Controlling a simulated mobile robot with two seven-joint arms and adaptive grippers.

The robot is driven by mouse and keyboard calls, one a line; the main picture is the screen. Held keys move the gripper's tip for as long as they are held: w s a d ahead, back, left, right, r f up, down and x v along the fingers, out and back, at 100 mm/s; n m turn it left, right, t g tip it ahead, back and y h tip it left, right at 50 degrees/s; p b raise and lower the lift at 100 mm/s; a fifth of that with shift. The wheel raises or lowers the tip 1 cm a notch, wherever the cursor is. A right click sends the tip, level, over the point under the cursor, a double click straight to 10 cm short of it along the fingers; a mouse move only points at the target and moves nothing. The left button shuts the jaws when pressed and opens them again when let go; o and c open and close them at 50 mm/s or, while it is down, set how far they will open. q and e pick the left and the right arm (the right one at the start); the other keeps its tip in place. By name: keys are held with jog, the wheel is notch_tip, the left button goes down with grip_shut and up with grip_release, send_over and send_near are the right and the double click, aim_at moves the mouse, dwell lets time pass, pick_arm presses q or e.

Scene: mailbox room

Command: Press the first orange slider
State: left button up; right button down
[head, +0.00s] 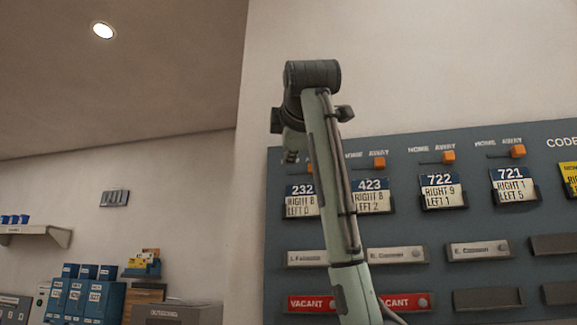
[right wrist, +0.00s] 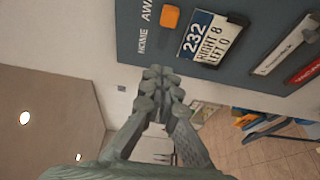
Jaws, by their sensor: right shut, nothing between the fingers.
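The first orange slider (right wrist: 170,17) shows in the right wrist view, on the grey-blue panel (right wrist: 143,58) beside the HOME/AWAY lettering and the 232 card (right wrist: 205,36). In the head view the right gripper (head: 291,152) hangs at the panel's upper left corner. I cannot tell whether it touches the panel. My left gripper is not in view.
Several more orange sliders, such as those above cards 423 (head: 379,163), 722 (head: 448,157) and 721 (head: 517,151), run along the panel's top. Name plates and red VACANT plates (head: 311,303) sit below. Blue boxes (head: 75,299) and a shelf (head: 36,232) stand at left.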

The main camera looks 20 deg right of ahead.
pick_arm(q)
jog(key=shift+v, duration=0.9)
pick_arm(e)
jog(key=shift+v, duration=1.75)
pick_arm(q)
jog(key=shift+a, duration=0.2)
